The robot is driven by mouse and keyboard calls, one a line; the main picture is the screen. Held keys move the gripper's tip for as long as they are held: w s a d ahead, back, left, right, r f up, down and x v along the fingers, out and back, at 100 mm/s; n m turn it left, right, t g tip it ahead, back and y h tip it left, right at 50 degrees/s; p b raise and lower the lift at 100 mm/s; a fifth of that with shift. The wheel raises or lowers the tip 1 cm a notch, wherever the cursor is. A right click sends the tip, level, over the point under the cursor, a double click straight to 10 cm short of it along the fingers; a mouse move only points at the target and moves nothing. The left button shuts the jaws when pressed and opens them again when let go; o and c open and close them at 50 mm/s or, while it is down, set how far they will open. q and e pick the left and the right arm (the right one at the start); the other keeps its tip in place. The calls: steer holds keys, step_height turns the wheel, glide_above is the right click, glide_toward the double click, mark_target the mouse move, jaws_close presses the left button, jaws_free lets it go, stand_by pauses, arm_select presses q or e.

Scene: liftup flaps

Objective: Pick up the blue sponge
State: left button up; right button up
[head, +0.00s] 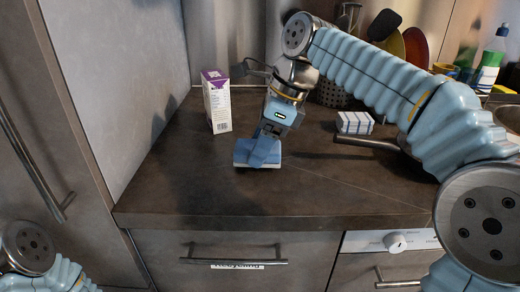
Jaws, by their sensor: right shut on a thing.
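The blue sponge (243,155) is at the middle of the counter, with a pale lower edge. My right gripper (264,150) points down at it from above, and its fingers are shut on the sponge. The fingers cover part of the sponge's top. I cannot tell whether the sponge touches the counter or is slightly above it. Part of my left arm (45,265) shows at the bottom left, but its gripper is out of view.
A white and purple carton (217,102) stands left of my right gripper. A blue-and-white striped block (355,122) and a pan handle (365,141) lie to the right. A utensil holder and bottle (488,72) stand behind. The counter's front left (190,190) is clear.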

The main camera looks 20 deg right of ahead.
steer(key=s+a+r+b, duration=0.1)
steer(key=s+a+r, duration=0.3)
steer(key=s+r, duration=0.7)
steer(key=shift+s+r, duration=0.35)
steer(key=shift+s, duration=0.9)
